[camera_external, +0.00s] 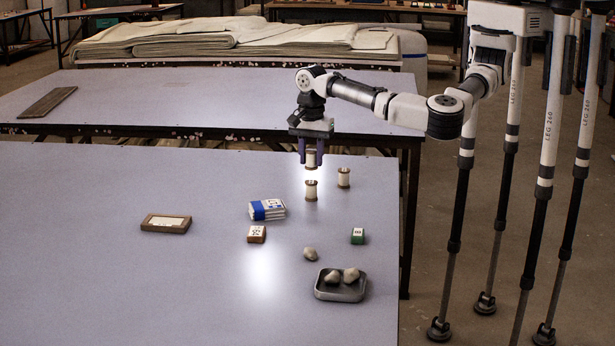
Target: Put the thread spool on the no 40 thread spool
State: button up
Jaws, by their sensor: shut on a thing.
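My gripper (311,152) points down over the near table's back right part. It is shut on a thread spool (311,160), pale thread with darker ends, held upright. A second spool (311,191) stands on the table below the held one, with a small gap seen between them in this view. A third spool (344,178) stands upright to the right of it. I cannot read any number on the spools, so I cannot tell which is the no 40 one.
A blue-and-white packet (267,210), a brown block (256,234), a green block (358,236) and a loose stone (310,254) lie nearer. A grey tray (329,294) holds two stones. A brown-framed box (167,223) lies left. The table's left side is clear.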

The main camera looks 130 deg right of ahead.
aim_at(311, 168)
jog(key=shift+f, duration=1.8)
jog(key=shift+f, duration=0.1)
jog(key=o, duration=0.9)
jog(key=shift+o, duration=0.2)
notch_tip(311, 168, up, 12)
jog(key=shift+r+b, duration=0.15)
jog(key=shift+b, duration=0.95)
